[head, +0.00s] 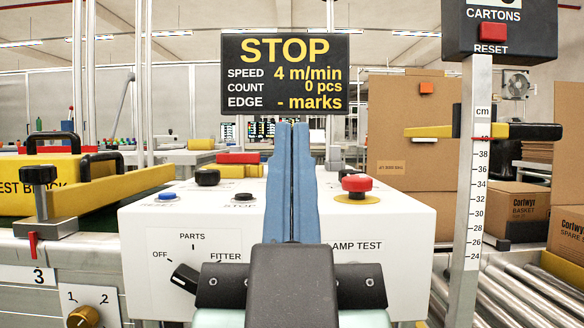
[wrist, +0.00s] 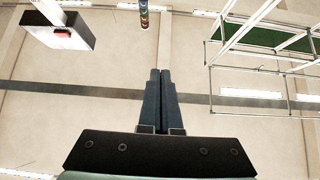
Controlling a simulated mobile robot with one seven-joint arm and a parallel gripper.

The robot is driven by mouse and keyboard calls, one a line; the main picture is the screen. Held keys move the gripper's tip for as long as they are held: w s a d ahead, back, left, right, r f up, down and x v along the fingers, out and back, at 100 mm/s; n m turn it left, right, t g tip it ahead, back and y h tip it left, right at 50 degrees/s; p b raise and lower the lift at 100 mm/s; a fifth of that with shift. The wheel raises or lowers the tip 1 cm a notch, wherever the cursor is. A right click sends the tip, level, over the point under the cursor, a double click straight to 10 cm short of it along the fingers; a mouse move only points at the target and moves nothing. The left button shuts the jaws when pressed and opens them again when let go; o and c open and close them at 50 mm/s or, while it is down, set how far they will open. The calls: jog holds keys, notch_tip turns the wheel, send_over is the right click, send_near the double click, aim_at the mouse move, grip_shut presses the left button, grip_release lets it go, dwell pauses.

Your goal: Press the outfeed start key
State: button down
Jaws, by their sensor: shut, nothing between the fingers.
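The white control box (head: 150,240) stands in front of me in the head view. On its top are a blue key (head: 168,197) labelled RESET, a dark key (head: 244,197) labelled STOP and a red mushroom button (head: 356,184) on a yellow base. I cannot make out a start key; my gripper hides the middle of the box top. My gripper (head: 293,126) is shut and empty, its blue fingers upright in front of the box. In the wrist view my gripper (wrist: 160,72) points at the ceiling. The display (head: 285,75) reads STOP, 4 m/min, 0 pcs.
A selector knob (head: 186,277) is on the box front. A yellow test block (head: 36,190) and rail stand left. A measuring post (head: 474,180) with a yellow-and-black arm, a roller conveyor (head: 500,300) and cardboard cartons (head: 522,205) are right. A RESET unit (head: 515,35) hangs upper right.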

jog(key=w+r+g+p, duration=0.4)
jog(key=w+g+p, duration=0.45)
jog(key=p, duration=2.65)
jog(key=s+g+p, duration=0.1)
jog(key=p, duration=0.5)
jog(key=s+f+p, duration=0.1)
jog(key=s+p, duration=0.1)
jog(key=p, duration=0.4)
jog(key=s+g+p, duration=0.1)
jog(key=p, duration=0.5)
jog(key=shift+s+d+f+g, duration=0.15)
jog(key=shift+s+f+g, duration=0.15)
jog(key=shift+f+g, duration=0.05)
